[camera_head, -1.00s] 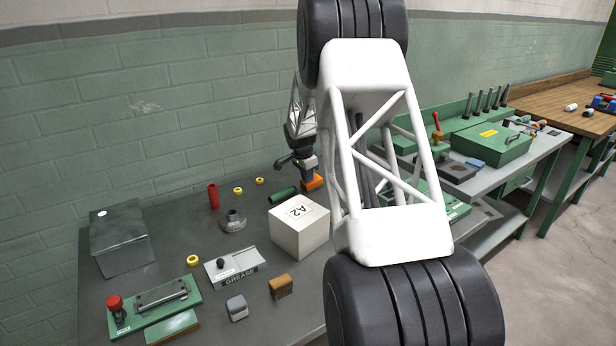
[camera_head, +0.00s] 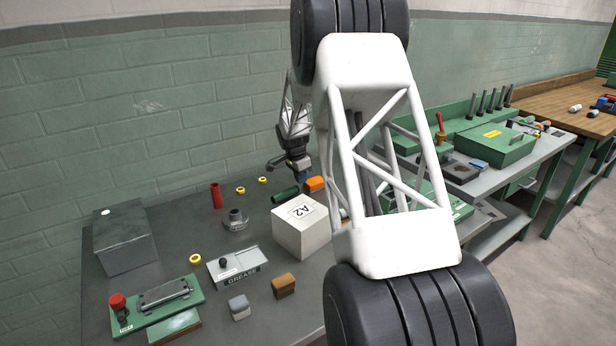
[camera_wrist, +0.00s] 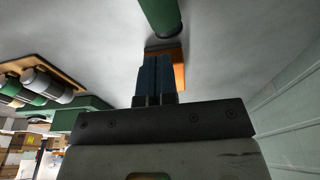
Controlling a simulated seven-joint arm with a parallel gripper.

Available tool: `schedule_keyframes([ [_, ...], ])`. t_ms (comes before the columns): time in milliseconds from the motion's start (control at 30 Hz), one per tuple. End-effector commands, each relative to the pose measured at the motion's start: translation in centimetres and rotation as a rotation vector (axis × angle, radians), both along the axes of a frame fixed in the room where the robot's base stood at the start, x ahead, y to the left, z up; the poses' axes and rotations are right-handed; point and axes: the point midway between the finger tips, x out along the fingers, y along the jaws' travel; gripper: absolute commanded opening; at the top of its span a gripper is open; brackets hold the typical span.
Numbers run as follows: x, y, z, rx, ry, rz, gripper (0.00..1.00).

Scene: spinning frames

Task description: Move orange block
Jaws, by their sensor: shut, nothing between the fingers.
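The orange block (camera_head: 315,184) lies on the grey table behind the white A2 box, at the right end of a green cylinder. In the wrist view the orange block (camera_wrist: 179,70) shows just beyond my fingertips, partly hidden by them. My gripper (camera_head: 301,179) is at the left of the block in the head view, close to it; whether they touch I cannot tell. Its two blue fingers (camera_wrist: 155,58) are together with nothing between them.
The green cylinder (camera_head: 285,194) lies beside the block, and it shows in the wrist view (camera_wrist: 160,14). The white A2 box (camera_head: 301,232) stands in front. A red cylinder (camera_head: 215,195) and yellow rings (camera_head: 240,190) are to the left.

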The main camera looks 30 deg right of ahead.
Motion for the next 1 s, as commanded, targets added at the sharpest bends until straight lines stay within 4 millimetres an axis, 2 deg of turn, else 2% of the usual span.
schedule_keyframes([
  [100,0.0,2.2,0.0,0.000,0.001,0.004,0.00],
  [300,0.1,5.2,0.1,-0.001,-0.001,0.003,0.00],
  [500,0.0,7.2,0.0,0.000,-0.001,0.002,0.00],
  [1000,0.0,7.9,0.0,0.000,-0.001,0.000,0.00],
])
